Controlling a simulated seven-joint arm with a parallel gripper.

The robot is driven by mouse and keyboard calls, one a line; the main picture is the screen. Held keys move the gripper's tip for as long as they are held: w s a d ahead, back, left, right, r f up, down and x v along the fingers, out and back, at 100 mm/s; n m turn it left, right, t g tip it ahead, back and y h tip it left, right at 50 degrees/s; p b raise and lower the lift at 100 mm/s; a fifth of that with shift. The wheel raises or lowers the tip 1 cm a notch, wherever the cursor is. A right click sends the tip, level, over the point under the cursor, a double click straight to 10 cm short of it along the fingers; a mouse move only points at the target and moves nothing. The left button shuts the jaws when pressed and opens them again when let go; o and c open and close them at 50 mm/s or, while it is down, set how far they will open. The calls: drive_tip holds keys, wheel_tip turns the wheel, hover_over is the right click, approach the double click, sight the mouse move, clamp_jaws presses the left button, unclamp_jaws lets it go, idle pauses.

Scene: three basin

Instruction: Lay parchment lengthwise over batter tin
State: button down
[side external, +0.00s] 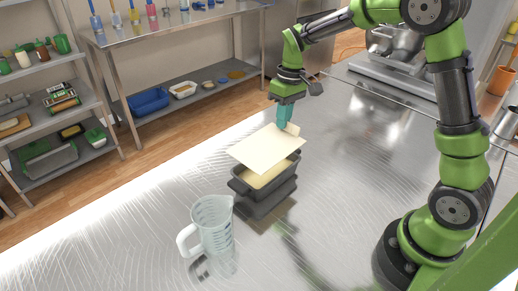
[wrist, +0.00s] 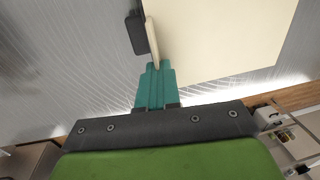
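The parchment (side external: 266,147) is a flat cream sheet above the dark batter tin (side external: 262,203), tilted across its top. Pale batter (side external: 262,177) shows in the tin below the sheet's near edge; the far part of the tin is hidden. My gripper (side external: 289,124) is at the sheet's far edge, its teal fingers closed on an upright tab there. In the wrist view the fingers (wrist: 155,72) pinch this tab, and the parchment (wrist: 220,35) spreads to the right. A dark end of the tin (wrist: 137,32) shows beside the tab. I cannot tell whether the sheet touches the rim.
A clear measuring jug (side external: 212,228) stands on the metal table in front of the tin, to its left. A scale-like appliance (side external: 392,75) stands at the back right. The table (side external: 335,190) right of the tin is clear. Shelves stand beyond the table at left.

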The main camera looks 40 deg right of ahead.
drive_tip(key=shift+f, duration=2.25)
drive_tip(key=shift+f, duration=0.75)
drive_tip(key=c, duration=1.3)
unclamp_jaws()
drive_tip(key=shift+o, duration=0.2)
drive_tip(key=shift+r, duration=0.1)
wheel_tip(320, 180, up, 16)
drive_tip(key=d, duration=0.2)
drive_tip(key=s+a+r+m+t, duration=0.1)
drive_tip(key=s+a+m+t, duration=0.1)
drive_tip(key=s, duration=0.7)
drive_tip(key=s+a+m+t, duration=0.2)
drive_tip(key=s+a+t, duration=0.3)
drive_tip(key=s, duration=0.5)
drive_tip(key=shift+a+r, duration=0.35)
drive_tip(key=shift+a, duration=0.15)
